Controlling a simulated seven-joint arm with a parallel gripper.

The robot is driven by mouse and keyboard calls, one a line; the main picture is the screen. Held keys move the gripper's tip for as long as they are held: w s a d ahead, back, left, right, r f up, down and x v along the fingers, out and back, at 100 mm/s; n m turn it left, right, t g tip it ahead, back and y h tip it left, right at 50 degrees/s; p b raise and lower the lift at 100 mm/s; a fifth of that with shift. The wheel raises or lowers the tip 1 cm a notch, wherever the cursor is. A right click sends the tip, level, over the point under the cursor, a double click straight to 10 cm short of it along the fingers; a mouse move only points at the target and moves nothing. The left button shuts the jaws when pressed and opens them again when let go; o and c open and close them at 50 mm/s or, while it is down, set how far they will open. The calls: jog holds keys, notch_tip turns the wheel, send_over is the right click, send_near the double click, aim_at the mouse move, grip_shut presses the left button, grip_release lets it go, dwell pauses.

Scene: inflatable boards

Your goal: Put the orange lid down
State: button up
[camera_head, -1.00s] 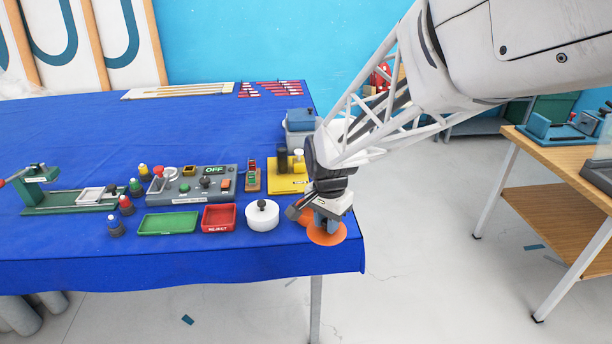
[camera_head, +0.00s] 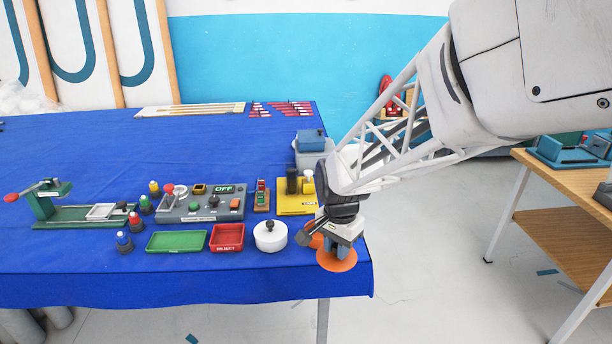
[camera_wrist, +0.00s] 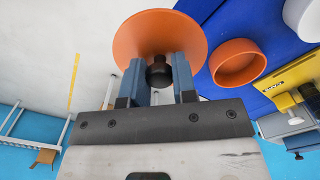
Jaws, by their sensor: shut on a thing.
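The orange lid (camera_head: 337,262) is a wide disc at the right front corner of the blue-covered table (camera_head: 90,270). My gripper (camera_wrist: 158,80) is shut on its black knob, one blue-grey finger on each side. In the wrist view the lid (camera_wrist: 150,28) sits beyond the fingertips, overlapping the line between blue cloth and pale floor. I cannot tell whether it touches the cloth. An open orange pot (camera_wrist: 238,64) stands on the cloth beside the lid. In the head view the pot (camera_head: 315,241) is mostly hidden behind my gripper.
A white lidded pot (camera_head: 270,236), a red tray (camera_head: 227,238) and a green tray (camera_head: 176,242) stand left of my gripper. A yellow fixture (camera_head: 292,207) is behind it. The cloth in front of the trays is clear. The table's right edge is close by.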

jog(key=w+d+r, duration=0.1)
jog(key=w+d, duration=0.1)
jog(key=w, duration=1.3)
jog(key=w+d+r, duration=0.1)
jog(key=w+d, duration=0.2)
jog(key=w, duration=1.1)
jog(key=shift+w, duration=0.4)
jog(key=shift+f, duration=0.15)
jog(key=shift+f, duration=2.4)
jog(key=shift+f, duration=2.5)
jog(key=shift+f, duration=0.15)
jog(key=o, duration=0.9)
